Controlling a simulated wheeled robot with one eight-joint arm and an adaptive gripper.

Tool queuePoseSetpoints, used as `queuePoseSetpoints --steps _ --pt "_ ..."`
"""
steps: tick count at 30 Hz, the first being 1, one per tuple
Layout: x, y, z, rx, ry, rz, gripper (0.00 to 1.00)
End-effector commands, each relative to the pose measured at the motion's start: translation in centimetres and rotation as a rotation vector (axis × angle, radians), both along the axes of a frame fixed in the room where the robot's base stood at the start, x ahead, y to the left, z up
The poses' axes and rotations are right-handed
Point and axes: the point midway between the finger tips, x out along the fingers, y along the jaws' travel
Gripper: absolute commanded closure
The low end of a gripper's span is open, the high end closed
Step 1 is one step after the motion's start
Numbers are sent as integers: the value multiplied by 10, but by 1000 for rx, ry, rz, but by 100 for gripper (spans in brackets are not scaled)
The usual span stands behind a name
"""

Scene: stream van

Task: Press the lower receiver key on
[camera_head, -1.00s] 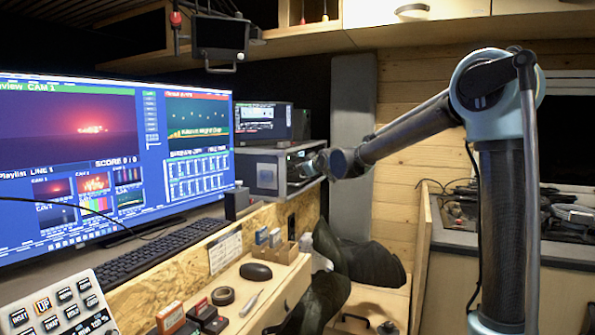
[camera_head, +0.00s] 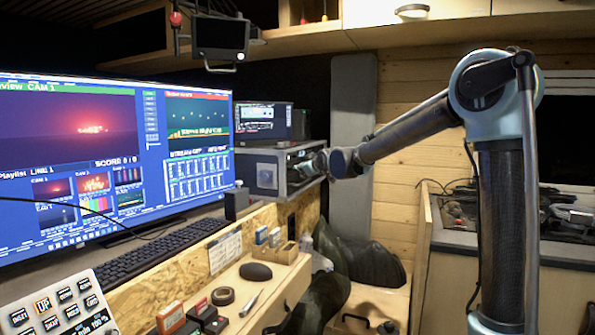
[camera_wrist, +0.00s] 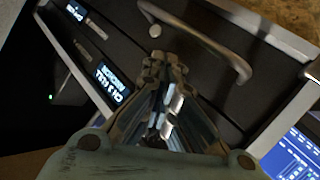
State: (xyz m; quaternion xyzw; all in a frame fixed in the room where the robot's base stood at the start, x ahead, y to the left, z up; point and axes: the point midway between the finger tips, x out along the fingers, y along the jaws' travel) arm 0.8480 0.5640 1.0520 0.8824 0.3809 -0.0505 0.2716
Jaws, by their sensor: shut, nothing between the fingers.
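A receiver rack (camera_head: 268,172) stands right of the big monitor. The wrist view, turned roughly upside down, shows its dark front (camera_wrist: 195,70). Two lit displays show at left, one near the top edge (camera_wrist: 76,10) and one lower in the picture (camera_wrist: 113,83). A small round silver part (camera_wrist: 155,31) sits just beyond my fingertips. Which part is the lower receiver key is unclear. My gripper (camera_wrist: 166,58) is shut and empty, pointing at the rack front; contact cannot be told. In the head view its tip is at the rack's right side (camera_head: 322,162).
A curved metal handle (camera_wrist: 235,70) arches from the rack front close to my fingers. The big monitor (camera_head: 110,150) and keyboard (camera_head: 150,250) are at left. A dark seat (camera_head: 370,262) is below my arm. A wooden panel (camera_head: 422,250) stands at right.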

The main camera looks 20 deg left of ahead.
Motion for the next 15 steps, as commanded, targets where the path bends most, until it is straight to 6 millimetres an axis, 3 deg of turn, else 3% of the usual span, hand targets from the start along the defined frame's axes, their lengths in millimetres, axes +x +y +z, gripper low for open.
queuePoseSetpoints --steps 15 --pt "-1 -14 0 0 0 0 100"
